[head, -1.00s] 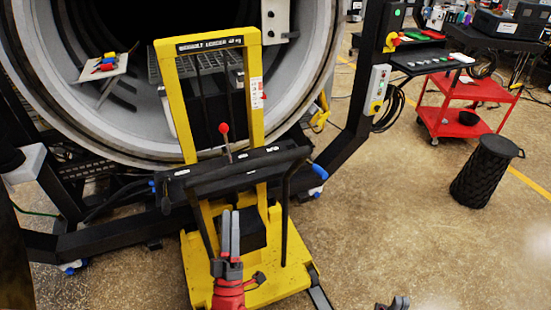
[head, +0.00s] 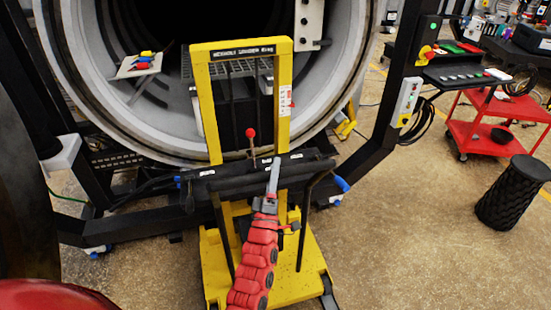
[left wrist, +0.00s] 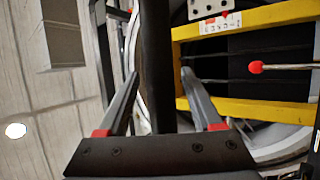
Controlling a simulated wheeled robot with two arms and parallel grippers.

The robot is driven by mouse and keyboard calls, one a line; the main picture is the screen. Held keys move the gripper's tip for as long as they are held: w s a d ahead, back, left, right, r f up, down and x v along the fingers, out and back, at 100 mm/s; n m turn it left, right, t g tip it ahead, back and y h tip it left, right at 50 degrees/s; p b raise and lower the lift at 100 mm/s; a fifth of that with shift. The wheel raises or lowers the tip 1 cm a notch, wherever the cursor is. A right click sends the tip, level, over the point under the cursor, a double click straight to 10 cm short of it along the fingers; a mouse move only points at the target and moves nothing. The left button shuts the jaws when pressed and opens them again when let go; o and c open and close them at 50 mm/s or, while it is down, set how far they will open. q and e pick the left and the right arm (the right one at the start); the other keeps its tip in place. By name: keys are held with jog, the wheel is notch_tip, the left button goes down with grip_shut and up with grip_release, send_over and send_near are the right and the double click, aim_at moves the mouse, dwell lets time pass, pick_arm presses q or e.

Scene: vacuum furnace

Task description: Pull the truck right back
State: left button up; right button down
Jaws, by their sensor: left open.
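The truck is a yellow lift truck (head: 284,110) with a tall mast frame, a yellow base and a black push bar (head: 225,182) across its front. It stands in front of the round furnace opening. A lever with a red knob (head: 250,132) rises behind the bar; the knob also shows in the left wrist view (left wrist: 256,67). My left gripper (head: 274,170) is at the bar, right of its middle. In the left wrist view my left gripper (left wrist: 160,75) is open, with the black bar (left wrist: 157,40) running between its fingers. Contact cannot be told. My right gripper is out of view.
The furnace ring (head: 351,60) stands behind the truck, with a dark frame post (head: 400,60) on the right. A red cart (head: 478,139) and a black ribbed bin (head: 512,195) stand farther right. The floor (head: 420,260) right of the truck is clear.

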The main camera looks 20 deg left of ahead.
pick_arm(q)
jog(key=shift+x, duration=1.15)
jog(key=shift+f, duration=0.1)
grip_shut()
dwell(0.5)
